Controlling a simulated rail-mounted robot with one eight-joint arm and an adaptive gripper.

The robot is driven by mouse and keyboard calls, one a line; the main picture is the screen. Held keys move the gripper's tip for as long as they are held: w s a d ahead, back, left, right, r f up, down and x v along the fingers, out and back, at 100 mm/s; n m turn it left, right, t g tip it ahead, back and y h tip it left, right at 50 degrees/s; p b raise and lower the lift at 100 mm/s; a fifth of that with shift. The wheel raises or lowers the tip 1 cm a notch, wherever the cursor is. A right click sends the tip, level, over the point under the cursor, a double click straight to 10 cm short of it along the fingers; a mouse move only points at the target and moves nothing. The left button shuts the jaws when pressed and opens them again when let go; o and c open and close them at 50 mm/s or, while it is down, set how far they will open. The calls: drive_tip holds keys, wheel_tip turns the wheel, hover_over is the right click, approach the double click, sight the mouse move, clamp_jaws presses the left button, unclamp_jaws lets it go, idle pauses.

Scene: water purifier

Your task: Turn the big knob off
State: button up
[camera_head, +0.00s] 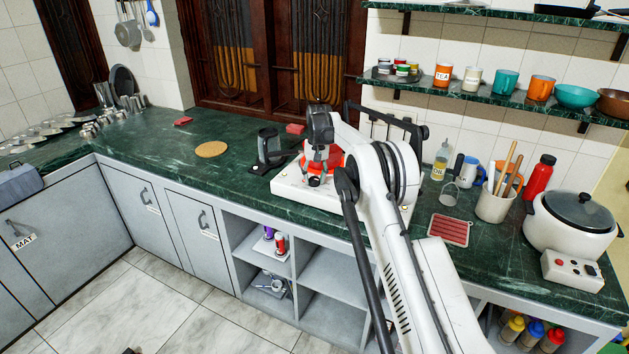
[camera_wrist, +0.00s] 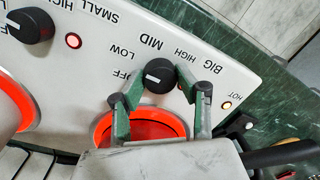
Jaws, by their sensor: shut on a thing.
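The big knob (camera_wrist: 160,74) is a round black dial on the white stove panel, beside the printed word BIG. Its white mark points left, toward the OFF label. LOW, MID and HIGH are printed around it. My gripper (camera_wrist: 150,86) has one green fingertip on each side of the knob and is shut on it. In the head view my gripper (camera_head: 318,165) is low over the front of the white stove (camera_head: 290,190), and my arm hides the stove's right part. A burner (camera_wrist: 150,130) behind the knob glows red.
A second black knob (camera_wrist: 30,25), marked SMALL, has a lit red lamp (camera_wrist: 73,41) beside it. A lamp marked HOT (camera_wrist: 227,105) glows orange. A dark stand (camera_head: 268,150) is left of the stove. A utensil cup (camera_head: 496,203) and cooker (camera_head: 570,225) stand right.

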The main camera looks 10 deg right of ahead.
sight(315, 178)
drive_tip(key=n+b, duration=0.2)
drive_tip(key=n, duration=0.2)
drive_tip(key=shift+n+g+b, duration=0.3)
drive_tip(key=shift+n+b, duration=0.2)
drive_tip(key=shift+n, duration=1.7)
drive_tip(key=o, duration=1.1)
drive_tip(key=shift+w+d+r, duration=0.1)
drive_tip(key=shift+r, duration=1.8)
drive_tip(key=shift+w+d+r, duration=0.1)
drive_tip(key=shift+r, duration=1.75)
drive_tip(key=shift+r, duration=0.1)
